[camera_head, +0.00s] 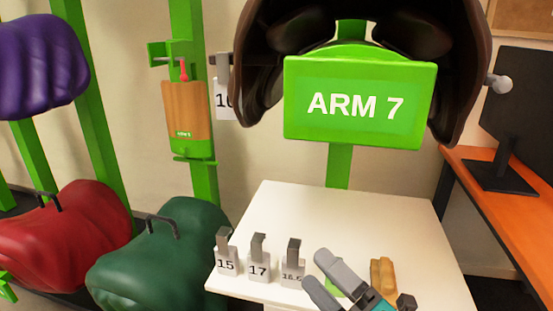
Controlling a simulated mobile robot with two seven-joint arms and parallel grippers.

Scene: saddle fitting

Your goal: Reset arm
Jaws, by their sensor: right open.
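A green arm sign (357,103) reading "ARM 7" faces me at the top centre, on a green post (339,166). A dark brown saddle (458,75) sits over this arm, with flaps hanging on both sides of the sign; its top is cut off. My right gripper (327,281) is low in the picture, over the front of the white table (330,210). Its grey fingers are apart, and I see nothing held. A small green thing (334,290) shows between the fingers, partly hidden. My left gripper is not in view.
Number tags 15 (226,264), 17 (259,268) and a third (292,272) stand at the table's front left. A tan block (383,275) lies right of my gripper. Red (70,235) and green (165,255) saddles are left. The table's back is clear.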

